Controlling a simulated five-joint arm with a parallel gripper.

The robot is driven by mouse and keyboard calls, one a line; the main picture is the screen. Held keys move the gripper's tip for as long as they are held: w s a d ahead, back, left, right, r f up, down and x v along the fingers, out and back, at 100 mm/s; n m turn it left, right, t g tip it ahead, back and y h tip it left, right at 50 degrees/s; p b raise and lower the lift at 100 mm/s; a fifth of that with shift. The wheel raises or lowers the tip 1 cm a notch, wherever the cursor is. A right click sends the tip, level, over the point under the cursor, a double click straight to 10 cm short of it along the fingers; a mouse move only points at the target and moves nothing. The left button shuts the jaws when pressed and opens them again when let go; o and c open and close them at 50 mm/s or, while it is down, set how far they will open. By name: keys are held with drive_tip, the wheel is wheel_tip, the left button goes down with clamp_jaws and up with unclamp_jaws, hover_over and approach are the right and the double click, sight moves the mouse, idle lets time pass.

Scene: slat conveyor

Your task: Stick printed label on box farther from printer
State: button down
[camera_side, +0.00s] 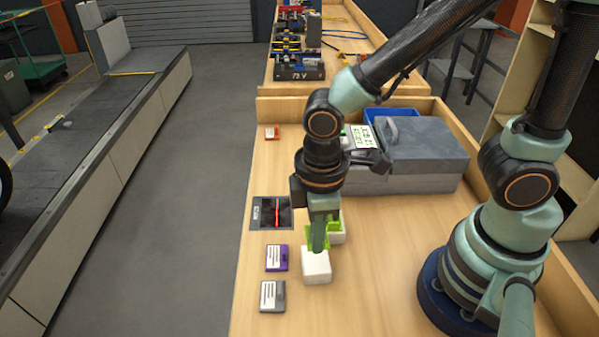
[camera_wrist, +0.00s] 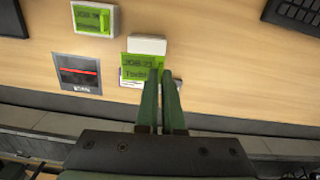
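In the side view, a white box (camera_side: 316,268) stands nearer the camera, and a second white box (camera_side: 338,238) stands behind it, closer to the label device that I take as the printer (camera_side: 360,139). My gripper (camera_side: 318,248) points down over the nearer box. A green printed label (camera_wrist: 138,66) is at its fingertips (camera_wrist: 160,73), which look closed on it. The label overlaps the nearer box (camera_wrist: 147,45) in the wrist view and hides part of it; I cannot tell whether it touches. The far box (camera_wrist: 95,18) has a green printed face on top.
A dark mat with a red line (camera_side: 272,213) lies left of the boxes. A purple item (camera_side: 277,257) and a grey item (camera_side: 272,296) lie near the table's left edge. A grey case (camera_side: 425,150) and blue bin (camera_side: 391,115) stand at the back. Wood is clear right of the boxes.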

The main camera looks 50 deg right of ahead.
sight(316, 270)
drive_tip(key=shift+f, duration=2.8)
drive_tip(key=shift+f, duration=0.5)
idle(1.2)
drive_tip(key=c, duration=0.6)
unclamp_jaws()
drive_tip(key=shift+r, duration=0.1)
drive_tip(key=shift+r, duration=3.45)
